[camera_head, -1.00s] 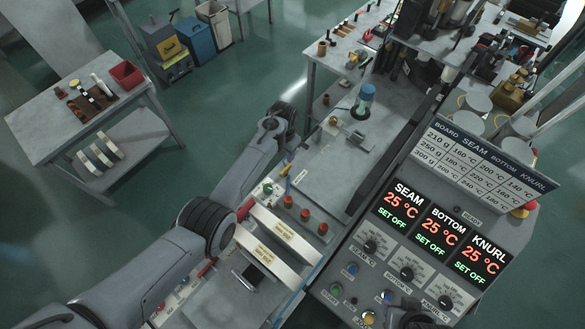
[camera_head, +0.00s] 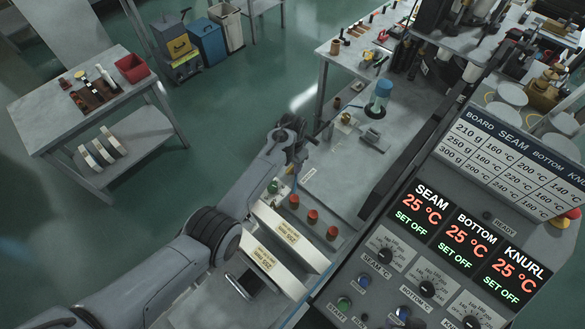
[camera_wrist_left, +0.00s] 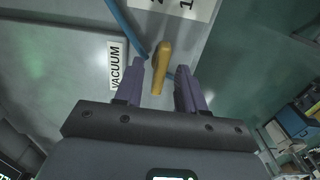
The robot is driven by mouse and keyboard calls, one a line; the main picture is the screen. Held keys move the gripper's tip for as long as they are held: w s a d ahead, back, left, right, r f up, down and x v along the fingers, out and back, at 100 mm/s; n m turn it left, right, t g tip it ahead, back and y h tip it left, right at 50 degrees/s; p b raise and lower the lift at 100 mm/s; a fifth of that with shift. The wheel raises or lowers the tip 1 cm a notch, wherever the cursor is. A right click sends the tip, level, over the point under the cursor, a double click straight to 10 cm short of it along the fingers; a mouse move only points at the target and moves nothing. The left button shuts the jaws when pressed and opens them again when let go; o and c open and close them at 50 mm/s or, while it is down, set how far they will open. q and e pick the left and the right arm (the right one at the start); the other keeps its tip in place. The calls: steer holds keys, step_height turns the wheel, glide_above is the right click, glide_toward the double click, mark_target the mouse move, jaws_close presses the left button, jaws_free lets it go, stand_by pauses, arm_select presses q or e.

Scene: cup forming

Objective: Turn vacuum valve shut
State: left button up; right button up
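The vacuum valve has a yellow handle (camera_wrist_left: 161,68), standing beside a white VACUUM label (camera_wrist_left: 118,66) in the left wrist view. The label also shows in the head view (camera_head: 309,174). My left gripper (camera_wrist_left: 160,70) is open, with its two purple fingers apart and the handle in the gap between them. I see clear space on both sides of the handle, so the fingers do not look closed on it. In the head view my left gripper (camera_head: 295,158) is at the bench's left edge, and its wrist mostly hides the valve. My right gripper is not in view.
Several red knobs (camera_head: 312,216) and a cream block (camera_head: 290,236) stand close to the gripper. A blue-topped cylinder (camera_head: 380,92) stands farther back on the bench. The control panel (camera_head: 440,262), reading SET OFF, rises at right. A blue tube (camera_wrist_left: 124,28) runs near the valve.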

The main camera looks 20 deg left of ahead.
arm_select(q)
steer(key=shift+f, duration=0.2)
steer(key=shift+c, duration=0.4)
jaws_close()
